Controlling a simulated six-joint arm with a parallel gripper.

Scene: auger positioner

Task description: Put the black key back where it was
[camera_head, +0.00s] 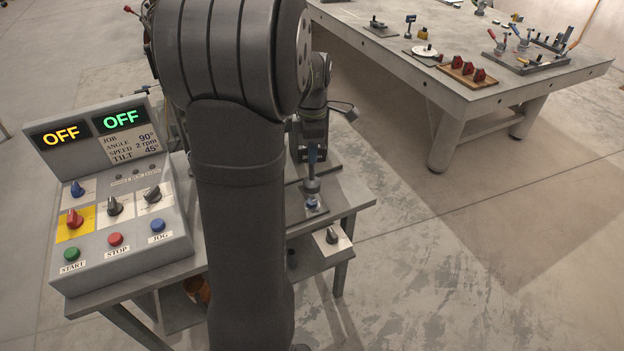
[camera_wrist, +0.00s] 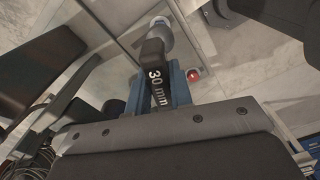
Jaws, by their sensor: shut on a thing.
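The black key, marked "30 mm" (camera_wrist: 156,74), is between the blue finger pads of my gripper (camera_wrist: 170,92) in the wrist view. My gripper (camera_head: 312,160) is shut on it. In the head view the gripper points down over a small plate on the right part of the bench, above a blue-and-white round piece (camera_head: 312,201). In the wrist view a grey-and-blue rounded piece (camera_wrist: 160,33) shows just past the key's far end. I cannot tell whether the key touches it. The key itself is not clear in the head view.
A control console (camera_head: 122,205) with two OFF displays, knobs and buttons stands at the left. A small knob panel (camera_head: 332,241) is at the bench's front right. My arm hides the bench's middle. A larger table (camera_head: 400,52) with fixtures stands at the back right.

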